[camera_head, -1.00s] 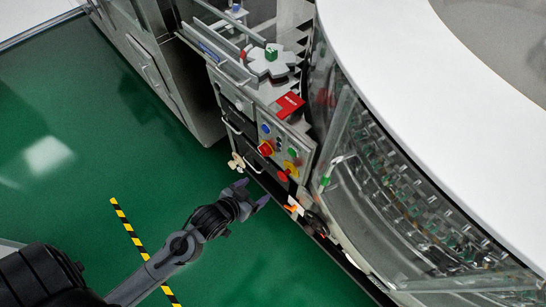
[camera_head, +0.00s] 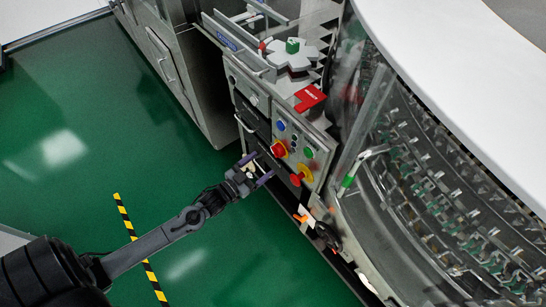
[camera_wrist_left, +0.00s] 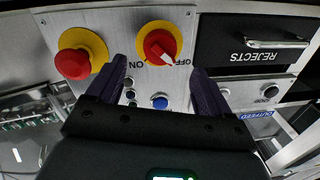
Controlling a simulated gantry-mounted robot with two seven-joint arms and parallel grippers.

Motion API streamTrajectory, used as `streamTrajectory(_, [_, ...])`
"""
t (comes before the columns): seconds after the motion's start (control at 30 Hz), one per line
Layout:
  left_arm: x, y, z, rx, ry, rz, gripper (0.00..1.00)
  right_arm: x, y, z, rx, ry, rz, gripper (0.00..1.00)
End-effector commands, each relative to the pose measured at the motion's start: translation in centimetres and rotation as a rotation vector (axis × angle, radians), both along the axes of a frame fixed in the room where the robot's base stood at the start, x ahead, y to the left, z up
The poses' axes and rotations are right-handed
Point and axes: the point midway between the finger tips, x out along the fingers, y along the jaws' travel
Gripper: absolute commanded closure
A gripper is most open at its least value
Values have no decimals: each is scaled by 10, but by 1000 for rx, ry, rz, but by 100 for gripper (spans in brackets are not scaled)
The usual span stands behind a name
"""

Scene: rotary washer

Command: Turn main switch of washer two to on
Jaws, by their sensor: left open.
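The main switch (camera_head: 279,149) is a red knob on a yellow disc, on the grey control panel (camera_head: 293,137) of the washer. In the left wrist view the switch (camera_wrist_left: 158,44) appears upside down, with ON to its left and OFF to its right. Its white mark points down-right, by the OFF lettering. My left gripper (camera_head: 256,168) is open and empty in front of the panel. In the wrist view its fingers (camera_wrist_left: 158,67) lie either side of the switch, apart from it. My right gripper is not in view.
A second red knob on yellow (camera_wrist_left: 75,62), a mushroom button, sits close beside the left finger in the wrist view. A blue button (camera_wrist_left: 159,102) is near the switch. The REJECTS drawer (camera_wrist_left: 250,42) is to the right. Green floor (camera_head: 90,190) is open.

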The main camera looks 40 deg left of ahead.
Motion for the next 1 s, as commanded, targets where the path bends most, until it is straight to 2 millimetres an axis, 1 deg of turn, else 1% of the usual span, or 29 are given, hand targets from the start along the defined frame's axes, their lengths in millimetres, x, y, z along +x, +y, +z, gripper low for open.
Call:
streamTrajectory(0.03, [10,-1,-2,1,-3,-1,20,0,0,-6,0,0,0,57])
streamTrajectory(0.2, [36,-4,-2,1,-2,1,20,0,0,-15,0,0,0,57])
streamTrajectory(0.4, [58,-7,-2,0,1,0,20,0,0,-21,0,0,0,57])
streamTrajectory(0.6, [66,-8,-1,0,1,0,20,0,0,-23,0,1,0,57])
streamTrajectory(0.87, [67,-8,0,0,2,0,20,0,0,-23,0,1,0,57])
streamTrajectory(0.97, [66,-8,0,0,2,0,33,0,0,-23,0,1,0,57])
streamTrajectory(1.0, [66,-8,0,0,2,0,40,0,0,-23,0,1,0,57])
